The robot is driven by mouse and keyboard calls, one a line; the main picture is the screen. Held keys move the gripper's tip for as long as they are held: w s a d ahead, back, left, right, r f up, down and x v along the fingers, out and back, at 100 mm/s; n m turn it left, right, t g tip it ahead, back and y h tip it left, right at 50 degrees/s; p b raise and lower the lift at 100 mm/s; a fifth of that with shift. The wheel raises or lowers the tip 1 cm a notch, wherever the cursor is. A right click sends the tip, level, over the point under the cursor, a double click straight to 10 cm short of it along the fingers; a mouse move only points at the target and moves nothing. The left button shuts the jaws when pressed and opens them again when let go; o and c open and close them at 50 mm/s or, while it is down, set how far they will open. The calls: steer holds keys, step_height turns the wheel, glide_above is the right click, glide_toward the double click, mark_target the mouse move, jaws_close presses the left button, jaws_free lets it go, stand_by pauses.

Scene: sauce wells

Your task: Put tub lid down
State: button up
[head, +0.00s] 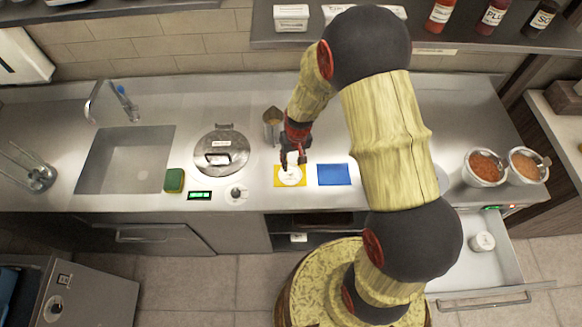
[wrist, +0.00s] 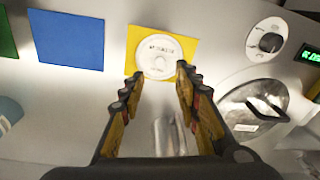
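A white round lid (head: 291,176) with printed text lies on the yellow mat (head: 278,183) on the steel counter. In the wrist view the lid (wrist: 160,57) faces up, inside the yellow square (wrist: 188,32); whether a tub is under it I cannot tell. My gripper (head: 293,160) points down just behind the lid in the head view. In the wrist view my gripper (wrist: 158,76) is open, its fingertips close to the lid's near edge, with nothing clearly held between them.
A blue mat (head: 334,174) lies empty beside the yellow one; a green mat (wrist: 6,40) shows in the wrist view. A lidded metal well (head: 221,150) and a metal container (head: 272,126) are nearby. A white tub (head: 482,241) sits in the open drawer (head: 500,268).

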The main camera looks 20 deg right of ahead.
steer(key=s+r+t, duration=0.1)
steer(key=s+r, duration=0.2)
steer(key=r, duration=1)
steer(key=s+r+t, duration=0.1)
steer(key=s+r, duration=0.3)
steer(key=r, duration=1)
steer(key=s+r+t, duration=0.2)
steer(key=s+r, duration=0.8)
steer(key=s, duration=0.4)
steer(key=shift+a+r+n+t+h, duration=0.2)
steer(key=shift+a+n+t+h, duration=0.1)
steer(key=shift+n, duration=0.1)
